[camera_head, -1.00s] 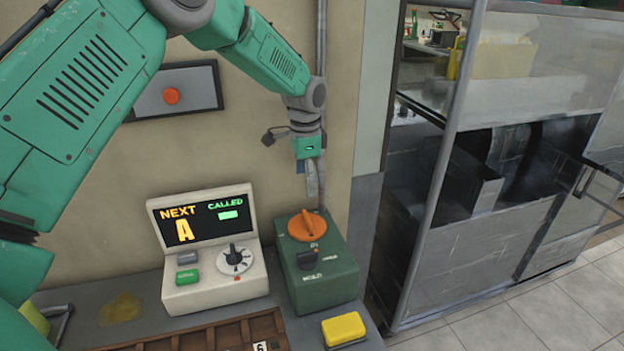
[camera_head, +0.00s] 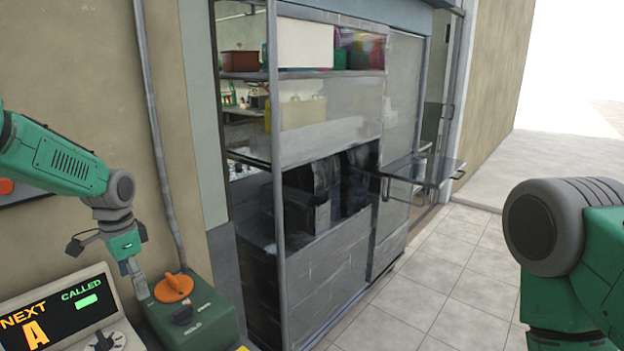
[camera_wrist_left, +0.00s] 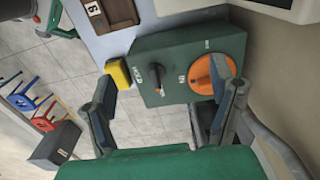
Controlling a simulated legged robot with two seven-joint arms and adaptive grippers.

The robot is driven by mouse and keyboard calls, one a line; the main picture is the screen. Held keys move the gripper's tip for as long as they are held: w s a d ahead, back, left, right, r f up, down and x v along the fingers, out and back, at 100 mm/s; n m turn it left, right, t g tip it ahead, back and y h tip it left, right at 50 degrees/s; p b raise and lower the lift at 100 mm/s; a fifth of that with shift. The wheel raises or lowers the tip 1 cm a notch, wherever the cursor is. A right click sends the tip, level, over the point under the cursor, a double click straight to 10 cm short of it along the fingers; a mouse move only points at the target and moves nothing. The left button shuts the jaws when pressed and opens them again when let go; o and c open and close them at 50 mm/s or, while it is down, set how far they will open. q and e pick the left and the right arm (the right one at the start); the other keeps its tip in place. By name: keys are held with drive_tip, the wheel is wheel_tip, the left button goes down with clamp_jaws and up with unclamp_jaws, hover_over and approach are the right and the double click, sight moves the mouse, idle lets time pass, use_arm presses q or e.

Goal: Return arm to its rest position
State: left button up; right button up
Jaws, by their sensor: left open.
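My left gripper (camera_head: 135,283) hangs above and beside the green control box (camera_head: 196,318) in the head view. The box has an orange rotary knob (camera_head: 174,287) on top and a smaller dark knob. In the left wrist view, my left gripper's fingers (camera_wrist_left: 165,112) are spread apart and empty, with the green box (camera_wrist_left: 170,65) and its orange knob (camera_wrist_left: 212,75) between and beyond them. Whether a fingertip touches the box is unclear. My right arm shows at the right edge of the head view, but its gripper is out of view.
The cream display console (camera_head: 60,318) stands left of the green box. A yellow block (camera_wrist_left: 118,74) lies beside the box. A metal-and-glass cabinet (camera_head: 330,250) stands on the right. The tiled floor (camera_head: 450,280) in front of it is clear.

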use_arm(q)
drive_tip(key=s+d+f+n, duration=0.1)
drive_tip(key=s+d+f, duration=0.2)
drive_tip(key=s+f, duration=0.3)
drive_tip(key=s+d+f+n, duration=0.1)
drive_tip(key=s+d+f, duration=0.2)
drive_tip(key=s+f, duration=0.3)
drive_tip(key=s+d+f+n, duration=0.1)
drive_tip(key=s+d+f, duration=0.2)
drive_tip(key=s+f, duration=0.3)
drive_tip(key=shift+s+d+f+h, duration=0.15)
drive_tip(key=shift+s+f+h, duration=0.05)
drive_tip(key=shift+f, duration=0.45)
drive_tip(key=shift+s+d+f+h, duration=0.15)
drive_tip(key=shift+f+h, duration=0.05)
drive_tip(key=shift+f, duration=0.4)
drive_tip(key=s+f+n+y, duration=0.15)
drive_tip(key=s+n, duration=0.35)
drive_tip(key=s, duration=1.8)
wheel_tip(320, 180, down, 12)
drive_tip(key=w+b, duration=0.1)
drive_tip(key=b, duration=1)
drive_tip(key=shift+w+t+h, duration=0.2)
drive_tip(key=shift+t+h, duration=0.1)
drive_tip(key=shift+h, duration=0.05)
use_arm(e)
wheel_tip(320, 180, down, 11)
drive_tip(key=shift+s, duration=0.3)
use_arm(q)
drive_tip(key=shift+w, duration=0.1)
